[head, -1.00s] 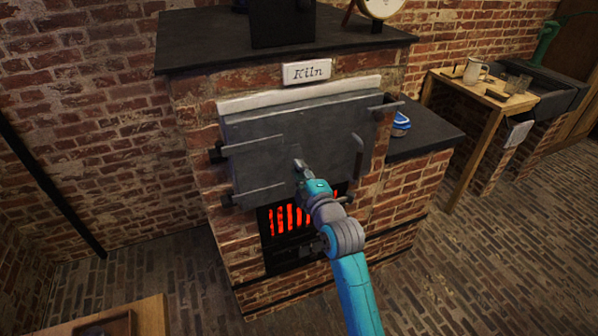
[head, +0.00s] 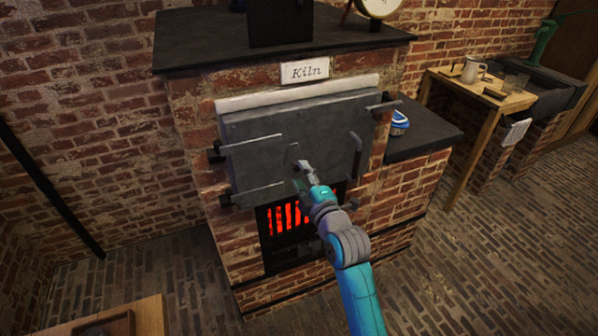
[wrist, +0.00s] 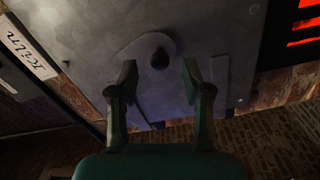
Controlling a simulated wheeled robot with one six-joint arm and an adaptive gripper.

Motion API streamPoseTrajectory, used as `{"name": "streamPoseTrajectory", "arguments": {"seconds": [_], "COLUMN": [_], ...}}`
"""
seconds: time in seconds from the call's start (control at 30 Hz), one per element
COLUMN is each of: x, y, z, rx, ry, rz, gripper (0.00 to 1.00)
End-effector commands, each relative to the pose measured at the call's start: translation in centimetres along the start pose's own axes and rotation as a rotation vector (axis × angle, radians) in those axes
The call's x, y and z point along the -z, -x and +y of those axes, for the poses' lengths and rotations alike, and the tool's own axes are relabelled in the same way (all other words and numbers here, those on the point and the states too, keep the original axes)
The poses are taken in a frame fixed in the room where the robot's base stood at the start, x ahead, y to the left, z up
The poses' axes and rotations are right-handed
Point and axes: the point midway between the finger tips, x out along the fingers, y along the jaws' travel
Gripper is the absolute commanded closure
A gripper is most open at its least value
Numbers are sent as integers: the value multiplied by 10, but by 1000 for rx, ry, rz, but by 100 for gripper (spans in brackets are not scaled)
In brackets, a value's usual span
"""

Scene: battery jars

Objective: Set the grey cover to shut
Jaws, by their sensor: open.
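The kiln's large grey metal door (head: 325,130) lies across the kiln front above the fire grate. It looks closed against the brick, though I cannot tell if it is flush. A small rounded grey plate (head: 293,153) sits on the door's middle. In the wrist view this plate (wrist: 137,50) shows a dark teardrop-shaped spot on or beside it; I cannot tell whether that is a hole or a knob. My gripper (head: 305,169) is open in front of the door, just below the plate. In the wrist view its fingers (wrist: 158,78) are apart with nothing held between them.
The glowing grate (head: 288,215) is below the door. A handle (head: 355,155) and latch (head: 384,107) stand out at the door's right. Strap hinges (head: 250,145) are at its left. A dark side shelf (head: 425,130) juts out right.

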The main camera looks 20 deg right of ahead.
Motion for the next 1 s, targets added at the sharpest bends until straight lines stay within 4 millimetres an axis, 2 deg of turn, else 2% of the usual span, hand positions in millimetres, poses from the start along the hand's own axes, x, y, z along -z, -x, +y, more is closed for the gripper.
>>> {"name": "streamPoseTrajectory", "arguments": {"seconds": [0.1,0.3,0.5,0.7,1.0], "x": [0,0,0,0,0], "y": [24,61,84,93,93], "z": [-1,-1,-1,-1,-1], "rx": [2,2,3,2,2], "ry": [0,0,-1,0,0], "rz": [-1,-1,-1,0,0], "gripper": [51,51,51,51,51]}}
